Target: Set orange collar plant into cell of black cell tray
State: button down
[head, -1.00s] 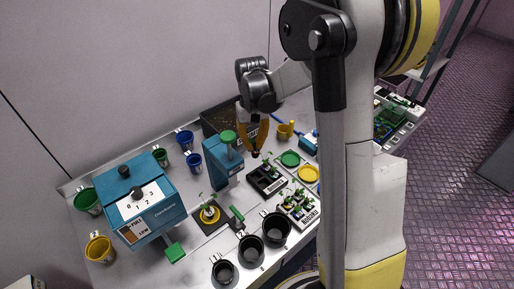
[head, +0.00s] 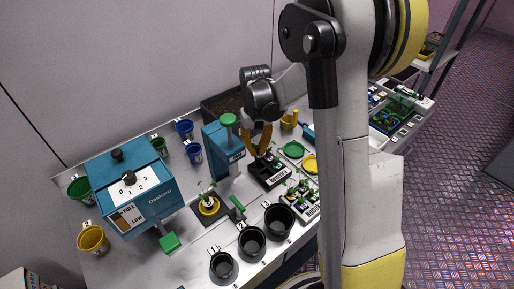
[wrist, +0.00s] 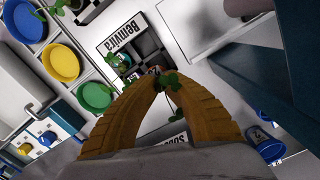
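The black cell tray (head: 268,185) lies on the table with a white label on its front right side. It also shows in the wrist view (wrist: 150,45), just beyond my fingertips, with dark empty cells. My gripper (head: 259,154) points down just above the tray's back left part. Its yellow fingers (wrist: 157,74) come together around a small plant (wrist: 171,80) with green leaves. The fingers hide its collar, so its colour does not show clearly. Other green leaves (wrist: 114,62) stand at the tray's edge. Whether the held plant touches a cell is hidden.
A second tray with plants (head: 302,200) stands right in front. A blue press (head: 224,148) stands close on the left. Black pots (head: 251,242) line the front edge. A dark bin (head: 222,104) stands behind.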

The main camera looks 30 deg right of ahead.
aim_at(257, 159)
jog(key=shift+f+b, duration=1.7)
jog(key=shift+f, duration=0.65)
jog(key=c, duration=1.5)
grip_release()
jog(key=shift+c, duration=0.2)
jog(key=shift+r, duration=0.15)
jog(key=shift+r+p, duration=3.1)
jog(key=shift+r, duration=1.35)
jog(key=shift+f, duration=0.1)
